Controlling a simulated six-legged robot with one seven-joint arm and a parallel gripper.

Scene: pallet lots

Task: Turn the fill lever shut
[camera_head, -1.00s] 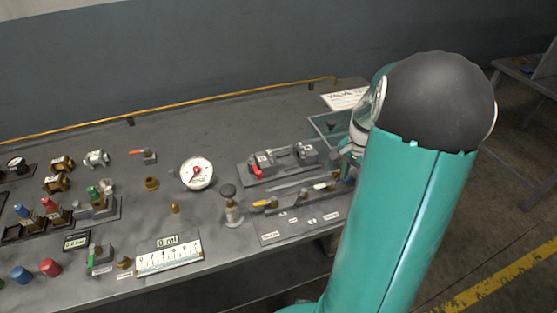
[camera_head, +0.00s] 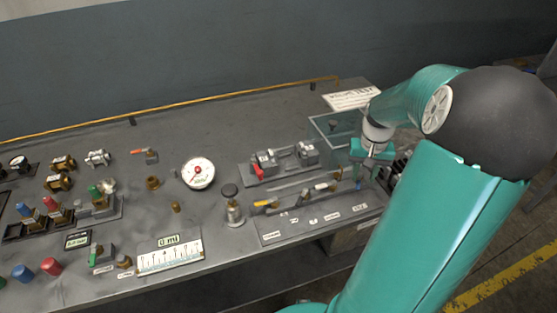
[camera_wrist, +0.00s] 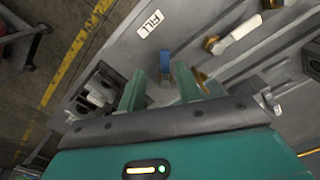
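The fill lever has a small blue handle (camera_wrist: 166,62), next to the white "FILL" label (camera_wrist: 150,23) in the wrist view. In the head view its blue handle (camera_head: 358,183) shows at the right end of the valve panel (camera_head: 270,226). My gripper (camera_wrist: 159,76) is open, with a green finger on each side of the blue handle's line. The handle appears just beyond the fingertips; I cannot tell if either touches it. In the head view my gripper (camera_head: 364,167) hangs above the panel's right end. The lever's pivot is partly hidden by my right finger.
A white-handled lever (camera_head: 326,187) and a yellow-handled lever (camera_head: 265,203) sit left of the blue one. A clear-walled tray (camera_head: 325,125) stands behind. The bench ends close to the right.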

